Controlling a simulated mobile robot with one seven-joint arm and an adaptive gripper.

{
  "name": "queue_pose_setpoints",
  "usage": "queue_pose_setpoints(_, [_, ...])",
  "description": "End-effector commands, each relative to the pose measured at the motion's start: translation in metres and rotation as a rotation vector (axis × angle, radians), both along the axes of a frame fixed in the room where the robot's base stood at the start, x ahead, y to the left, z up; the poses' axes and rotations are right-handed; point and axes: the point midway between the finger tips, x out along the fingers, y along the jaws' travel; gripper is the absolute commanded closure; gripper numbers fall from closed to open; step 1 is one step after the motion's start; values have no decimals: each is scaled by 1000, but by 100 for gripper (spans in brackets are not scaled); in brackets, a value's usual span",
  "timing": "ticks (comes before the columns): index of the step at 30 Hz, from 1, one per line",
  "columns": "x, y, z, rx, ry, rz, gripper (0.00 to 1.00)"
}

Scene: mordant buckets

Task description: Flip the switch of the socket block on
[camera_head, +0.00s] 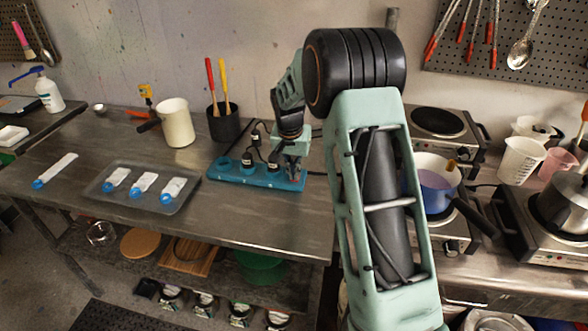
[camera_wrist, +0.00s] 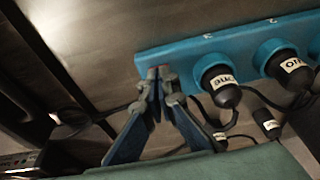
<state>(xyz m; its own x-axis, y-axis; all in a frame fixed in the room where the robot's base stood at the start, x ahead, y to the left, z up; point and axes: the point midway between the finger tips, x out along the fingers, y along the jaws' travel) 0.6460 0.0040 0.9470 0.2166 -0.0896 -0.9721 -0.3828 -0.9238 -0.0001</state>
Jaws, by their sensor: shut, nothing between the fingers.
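The blue socket block (camera_head: 228,175) lies on the metal table in the head view. It also crosses the upper part of the wrist view (camera_wrist: 220,47). Black plugs with white labels (camera_wrist: 221,84) sit in its round sockets. My gripper (camera_head: 294,178) is at the right end of the block, pointing down. In the wrist view, my gripper (camera_wrist: 160,76) has its fingertips together, with nothing held, over the left end of the block. A small reddish spot shows by the fingertips; the switch itself is mostly hidden, and I cannot tell its position or whether the fingers touch it.
Black cables run around the block. A dark pot with two handled tools (camera_head: 223,124) and a cream jug (camera_head: 177,123) stand behind it. A grey tray (camera_head: 120,205) lies to its left. Hot plates and a blue pan (camera_head: 437,191) are to the right.

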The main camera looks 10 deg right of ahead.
Motion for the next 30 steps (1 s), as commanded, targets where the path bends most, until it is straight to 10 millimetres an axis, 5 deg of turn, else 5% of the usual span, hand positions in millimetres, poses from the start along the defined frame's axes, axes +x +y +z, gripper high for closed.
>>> queue_pose_setpoints(11, [-4,2,-16,-8,-15,2,100])
queue_pose_setpoints(30, [8,-4,-2,-7,-14,0,100])
